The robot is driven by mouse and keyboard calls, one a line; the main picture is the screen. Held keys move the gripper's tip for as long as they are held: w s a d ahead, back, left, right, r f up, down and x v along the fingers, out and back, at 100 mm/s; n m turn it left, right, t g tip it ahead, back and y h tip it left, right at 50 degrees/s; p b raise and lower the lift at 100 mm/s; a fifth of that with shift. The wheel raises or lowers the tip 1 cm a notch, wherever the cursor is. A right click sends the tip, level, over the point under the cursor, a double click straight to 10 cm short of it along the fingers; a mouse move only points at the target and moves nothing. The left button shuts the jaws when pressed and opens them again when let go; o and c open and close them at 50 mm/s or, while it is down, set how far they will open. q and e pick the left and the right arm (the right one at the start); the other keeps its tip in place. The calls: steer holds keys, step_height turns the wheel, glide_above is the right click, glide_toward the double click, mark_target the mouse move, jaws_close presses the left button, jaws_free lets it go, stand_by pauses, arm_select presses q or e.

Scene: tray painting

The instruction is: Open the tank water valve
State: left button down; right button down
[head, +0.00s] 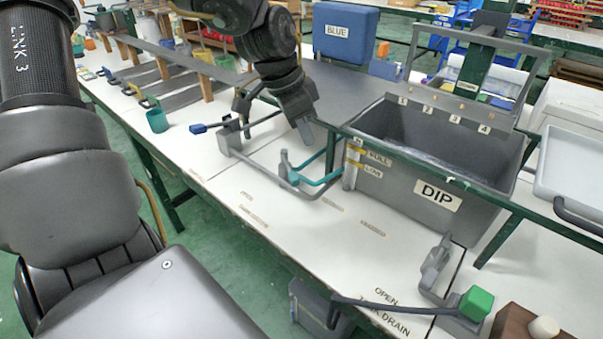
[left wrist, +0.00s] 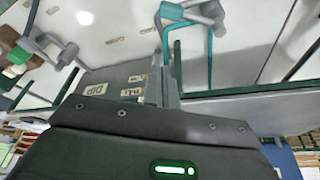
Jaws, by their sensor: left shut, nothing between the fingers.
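A teal U-shaped handle (head: 318,182), likely the tank water valve's, stands on a grey bracket on the white table, left of the grey tank (head: 405,190) marked DIP. It also shows in the left wrist view (left wrist: 210,65). My left gripper (head: 306,138) points down just above and behind the handle, close to it; I cannot tell whether it touches. Its fingers (left wrist: 168,82) are shut with nothing between them. My right gripper is out of view.
A lever with a green block (head: 476,303) is at the front right by an OPEN TANK DRAIN label.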

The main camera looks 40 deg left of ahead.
mark_target(290, 170)
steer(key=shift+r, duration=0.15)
arm_select(q)
step_height(290, 170, down, 9)
steer(key=shift+s+a+f, duration=0.2)
steer(key=shift+s, duration=0.1)
stand_by(0.4)
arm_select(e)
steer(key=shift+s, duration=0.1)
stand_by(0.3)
